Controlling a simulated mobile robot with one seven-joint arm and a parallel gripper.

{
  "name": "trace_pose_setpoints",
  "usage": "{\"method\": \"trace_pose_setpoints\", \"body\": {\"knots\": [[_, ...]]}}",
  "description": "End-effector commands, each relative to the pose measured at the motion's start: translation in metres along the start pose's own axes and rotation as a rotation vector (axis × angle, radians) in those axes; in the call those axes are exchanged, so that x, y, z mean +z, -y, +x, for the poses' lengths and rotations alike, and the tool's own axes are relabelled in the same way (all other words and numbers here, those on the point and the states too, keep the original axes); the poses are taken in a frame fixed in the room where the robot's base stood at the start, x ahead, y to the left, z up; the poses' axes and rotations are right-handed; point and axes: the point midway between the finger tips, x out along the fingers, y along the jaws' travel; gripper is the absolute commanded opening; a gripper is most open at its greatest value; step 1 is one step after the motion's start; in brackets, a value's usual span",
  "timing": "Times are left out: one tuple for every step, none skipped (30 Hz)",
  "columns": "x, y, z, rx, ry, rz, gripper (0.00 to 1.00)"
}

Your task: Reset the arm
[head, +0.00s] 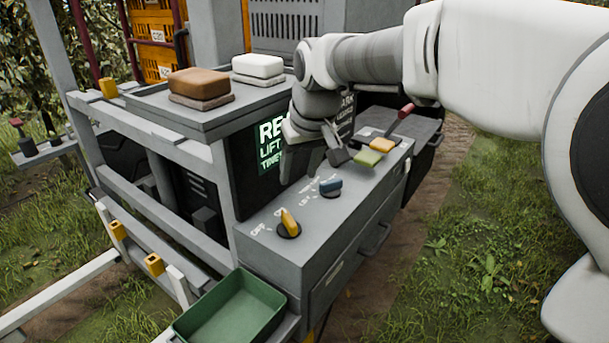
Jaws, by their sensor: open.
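My arm reaches in from the right in the head view. My gripper (312,165) points down over the grey control panel (262,262), in front of the dark screen (270,143), and covers part of its text. The fingers are apart with nothing seen between them. Near the gripper on the panel are a blue knob (330,187), a green block-like control (367,158), an orange one (382,145) and a lever with a red handle (406,111). A yellow knob (289,222) sits nearer the front. I cannot tell whether the gripper touches any control.
A green tray (232,312) stands at the front of the machine. A brown block (200,84) and a white block (258,68) lie on the upper grey shelf (185,115). Orange crates (152,30) stand behind. Open grass (480,235) lies to the right.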

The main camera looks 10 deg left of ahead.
Motion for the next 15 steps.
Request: {"method": "trace_pose_setpoints", "body": {"knots": [[-0.0002,0.0,-0.0024,0.0,-0.001,0.0,0.55],[-0.0002,0.0,-0.0031,0.0,-0.001,0.0,0.55],[-0.0002,0.0,-0.0036,0.0,-0.001,0.0,0.55],[-0.0002,0.0,-0.0037,0.0,-0.001,0.0,0.55],[-0.0002,0.0001,-0.0037,0.0,-0.001,0.0,0.55],[-0.0001,0.0001,-0.0036,0.0,-0.001,0.0,0.55],[-0.0001,0.0001,-0.0035,0.0,-0.001,0.0,0.55],[-0.0002,0.0001,-0.0035,0.0,-0.001,0.0,0.55],[-0.0002,0.0001,-0.0034,0.0,-0.001,0.0,0.55],[-0.0001,0.0,-0.0034,0.0,-0.001,0.0,0.55],[0.0002,-0.0002,-0.0037,0.001,-0.001,0.0,0.55],[0.0012,-0.0013,-0.0047,0.003,-0.001,0.002,0.55],[0.0026,-0.0027,-0.0061,0.005,-0.002,0.005,0.55],[0.0048,-0.0047,-0.0079,0.009,-0.002,0.009,0.55],[0.0086,-0.0084,-0.0113,0.015,-0.004,0.017,0.55]]}}
